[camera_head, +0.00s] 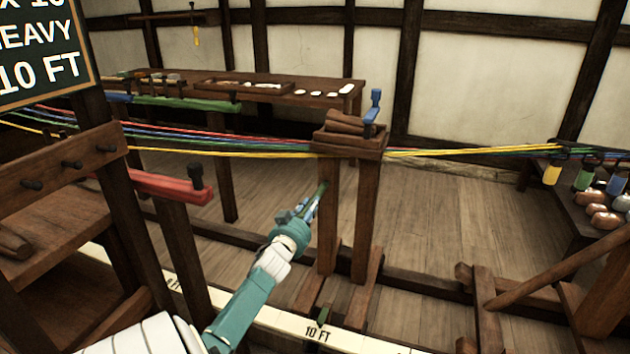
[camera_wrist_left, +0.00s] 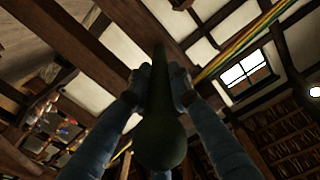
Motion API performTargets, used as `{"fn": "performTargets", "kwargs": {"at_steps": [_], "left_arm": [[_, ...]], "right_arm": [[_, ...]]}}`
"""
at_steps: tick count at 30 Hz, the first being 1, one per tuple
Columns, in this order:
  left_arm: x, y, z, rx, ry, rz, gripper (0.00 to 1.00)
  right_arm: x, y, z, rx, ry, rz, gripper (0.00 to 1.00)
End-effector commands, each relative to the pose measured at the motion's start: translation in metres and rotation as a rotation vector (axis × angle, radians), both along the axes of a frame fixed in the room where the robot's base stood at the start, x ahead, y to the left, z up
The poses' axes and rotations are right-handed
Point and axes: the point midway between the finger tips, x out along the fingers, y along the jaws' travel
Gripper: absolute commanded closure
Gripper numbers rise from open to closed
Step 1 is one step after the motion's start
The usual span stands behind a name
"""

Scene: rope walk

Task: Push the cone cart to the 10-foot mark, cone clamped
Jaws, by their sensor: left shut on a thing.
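The cone cart (camera_head: 369,215) stands upright on the floor rails, a dark wooden frame on two posts. The grooved wooden cone (camera_head: 352,122) sits on top, with a blue clamp (camera_head: 373,106) standing at its right end. Coloured strands pass through at the cone. My left gripper (camera_head: 316,198) is shut on a dark green handle (camera_head: 324,187) at the cart's left post; the handle (camera_wrist_left: 160,120) also shows between the fingers in the left wrist view. A green pointer (camera_head: 323,315) at the cart's foot stands at the 10 FT label (camera_head: 317,334) on the pale floor scale. My right gripper is out of view.
A board (camera_head: 45,50) reads "HEAVY 10 FT". A wooden frame with a red bar (camera_head: 170,186) stands at left. A long bench (camera_head: 250,88) is behind. Strands (camera_head: 470,152) run right to hanging coloured tools. A wooden lever (camera_head: 560,270) and stand are at right.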

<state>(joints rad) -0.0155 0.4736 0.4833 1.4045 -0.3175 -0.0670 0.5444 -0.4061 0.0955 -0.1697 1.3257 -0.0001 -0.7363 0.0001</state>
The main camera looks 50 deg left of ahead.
Motion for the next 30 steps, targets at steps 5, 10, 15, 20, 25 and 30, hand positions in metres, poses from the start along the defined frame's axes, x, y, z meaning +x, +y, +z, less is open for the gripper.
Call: {"fn": "performTargets", "kwargs": {"at_steps": [5,10,15,20,25,30], "left_arm": [[0.0,0.002,0.005,0.005,-0.007,0.001,1.0],[0.0,0.002,0.005,0.005,-0.007,0.001,0.62],[0.0,0.001,0.003,0.004,-0.004,0.0,0.61],[-0.001,-0.001,0.001,0.002,-0.003,-0.001,0.61],[-0.017,-0.01,0.0,0.001,-0.002,0.0,0.61],[-0.048,-0.029,0.0,0.0,0.0,0.0,0.61]], "right_arm": [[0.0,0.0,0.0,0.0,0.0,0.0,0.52],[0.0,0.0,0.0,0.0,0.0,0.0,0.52],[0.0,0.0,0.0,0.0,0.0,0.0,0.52],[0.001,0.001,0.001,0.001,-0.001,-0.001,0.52],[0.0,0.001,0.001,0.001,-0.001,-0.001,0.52],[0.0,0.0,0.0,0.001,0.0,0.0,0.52]]}}
